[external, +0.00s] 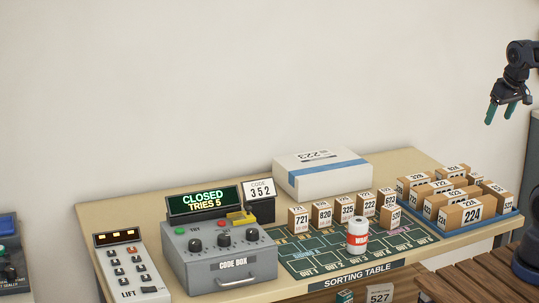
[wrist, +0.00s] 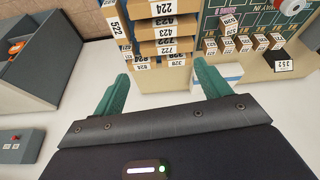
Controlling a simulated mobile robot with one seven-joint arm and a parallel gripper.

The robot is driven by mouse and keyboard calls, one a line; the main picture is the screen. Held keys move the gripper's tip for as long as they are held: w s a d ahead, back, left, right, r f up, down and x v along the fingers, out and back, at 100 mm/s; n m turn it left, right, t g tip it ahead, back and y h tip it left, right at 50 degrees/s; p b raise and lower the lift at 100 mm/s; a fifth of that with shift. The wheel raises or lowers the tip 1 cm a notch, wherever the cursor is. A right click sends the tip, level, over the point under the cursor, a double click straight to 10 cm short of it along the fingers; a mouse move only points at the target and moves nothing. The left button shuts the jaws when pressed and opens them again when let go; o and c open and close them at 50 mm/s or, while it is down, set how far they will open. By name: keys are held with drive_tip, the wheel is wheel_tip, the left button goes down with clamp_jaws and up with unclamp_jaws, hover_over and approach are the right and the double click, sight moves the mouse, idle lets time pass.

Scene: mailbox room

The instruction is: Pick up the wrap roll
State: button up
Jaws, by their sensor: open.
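The wrap roll (external: 357,236) is a small white cylinder with a red band. It stands upright on the dark green mat (external: 300,262) of the sorting table, near its front edge. The roll also shows at the top right edge of the wrist view (wrist: 291,6), partly cut off. My gripper (external: 506,112) is high at the upper right of the external view, well above and away from the roll. Its green fingers are spread with nothing between them, as the wrist view (wrist: 161,75) also shows.
Several small numbered cartons (external: 321,213) stand on the mat behind the roll. A blue tray (external: 480,231) of numbered boxes is at right. A large white box (external: 322,174) lies at the back. The grey code box (external: 222,257) and lift panel (external: 133,268) are at left.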

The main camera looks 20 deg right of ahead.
drive_tip(key=w+a+f+n+g, duration=0.15)
drive_tip(key=w+a+n, duration=0.25)
drive_tip(key=w+a, duration=0.45)
drive_tip(key=n+g, duration=0.3)
drive_tip(key=n, duration=0.7)
hover_over(358, 221)
drive_tip(key=f, duration=1.9)
drive_tip(key=shift+d+f, duration=0.1)
drive_tip(key=shift+d, duration=0.15)
drive_tip(key=shift+a+f, duration=0.15)
drive_tip(key=shift+f, duration=0.1)
wheel_tip(358, 221, down, 4)
drive_tip(key=shift+f, duration=0.15)
drive_tip(key=shift+w+f, duration=0.1)
drive_tip(key=shift+f, duration=3.1)
drive_tip(key=c, duration=1.1)
drive_tip(key=shift+o, duration=0.2)
drive_tip(key=shift+r, duration=0.1)
